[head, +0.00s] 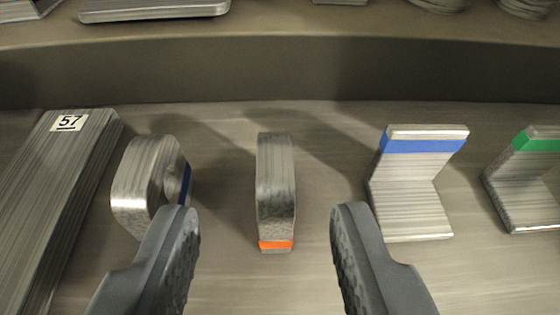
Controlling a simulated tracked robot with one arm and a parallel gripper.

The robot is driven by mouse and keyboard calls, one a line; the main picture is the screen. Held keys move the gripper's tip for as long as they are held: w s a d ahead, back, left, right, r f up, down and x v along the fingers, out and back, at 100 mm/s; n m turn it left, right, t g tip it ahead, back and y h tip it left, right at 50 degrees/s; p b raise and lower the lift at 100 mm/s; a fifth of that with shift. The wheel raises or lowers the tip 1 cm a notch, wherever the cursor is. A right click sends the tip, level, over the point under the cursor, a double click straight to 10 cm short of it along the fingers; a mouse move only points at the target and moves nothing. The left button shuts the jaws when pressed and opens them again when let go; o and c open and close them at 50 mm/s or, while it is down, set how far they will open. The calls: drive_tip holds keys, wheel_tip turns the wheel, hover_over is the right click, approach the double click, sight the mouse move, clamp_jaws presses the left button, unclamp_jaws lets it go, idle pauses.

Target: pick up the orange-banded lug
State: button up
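The orange-banded lug (275,190) is a grey metal piece standing on the metal surface in the middle of the head view. Its orange band (276,244) runs across its lower near end. My gripper (266,212) is open, with one dark ribbed finger on each side of the lug in the picture. Clear gaps show between the lug and both fingers. Nothing is held. The lug's far side is hidden.
A curved metal piece with a blue band (145,185) stands close to my left finger, which partly covers it. A blue-banded angled piece (415,185) is at right, a green-banded one (525,185) beyond. A long block marked 57 (55,200) lies left. A raised ledge (280,72) runs behind.

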sight(275, 190)
drive_tip(key=shift+d+x, duration=0.15)
drive_tip(key=shift+x, duration=0.8)
drive_tip(key=shift+d+x, duration=0.1)
drive_tip(key=shift+x, duration=0.85)
drive_tip(key=shift+f, duration=0.1)
clamp_jaws()
